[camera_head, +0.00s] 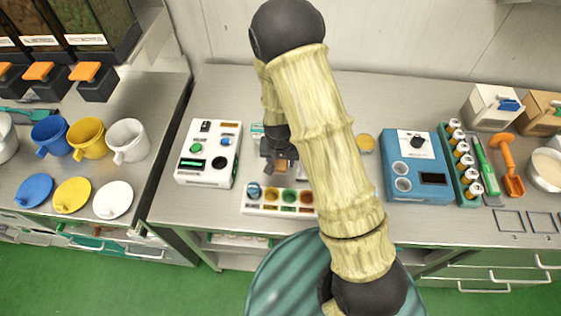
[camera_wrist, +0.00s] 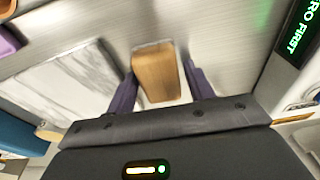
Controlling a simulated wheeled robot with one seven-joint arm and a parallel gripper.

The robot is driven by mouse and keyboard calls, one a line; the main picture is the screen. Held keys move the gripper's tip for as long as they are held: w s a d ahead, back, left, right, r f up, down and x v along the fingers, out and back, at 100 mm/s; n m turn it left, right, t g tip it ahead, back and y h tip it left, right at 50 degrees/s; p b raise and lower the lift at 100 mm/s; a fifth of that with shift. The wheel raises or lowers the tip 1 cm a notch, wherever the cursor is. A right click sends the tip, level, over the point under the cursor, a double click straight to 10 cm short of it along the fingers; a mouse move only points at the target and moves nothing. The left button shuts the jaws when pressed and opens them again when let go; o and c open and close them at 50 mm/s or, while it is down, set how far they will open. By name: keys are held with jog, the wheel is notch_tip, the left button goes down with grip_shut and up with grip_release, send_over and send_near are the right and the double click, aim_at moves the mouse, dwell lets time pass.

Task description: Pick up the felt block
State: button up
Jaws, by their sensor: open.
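A tan, wood-coloured block with a thin pale grey edge, which looks like the felt block (camera_wrist: 155,76), stands on the metal counter in the wrist view. My gripper (camera_wrist: 159,70) is open, with one dark purple finger on each side of the block. Narrow gaps seem to show between the fingers and the block; contact cannot be told. In the head view my gripper (camera_head: 278,158) is low over the counter, and a small tan patch of the block (camera_head: 281,164) shows by it. My arm hides part of this area.
A white device with buttons (camera_head: 222,170) stands left of my gripper. A white tray with coloured wells (camera_head: 250,208) lies in front. A blue device (camera_head: 412,172) and a green rack of vials (camera_head: 466,180) stand right. A marbled white slab (camera_wrist: 62,85) lies beside the block.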

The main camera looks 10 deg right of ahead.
jog(key=shift+c, duration=0.4)
jog(key=c, duration=0.7)
jog(key=shift+r, duration=0.15)
notch_tip(320, 180, up, 10)
jog(key=shift+f+b, duration=0.1)
jog(key=shift+b, duration=0.55)
jog(key=o, duration=0.3)
jog(key=shift+c, duration=0.9)
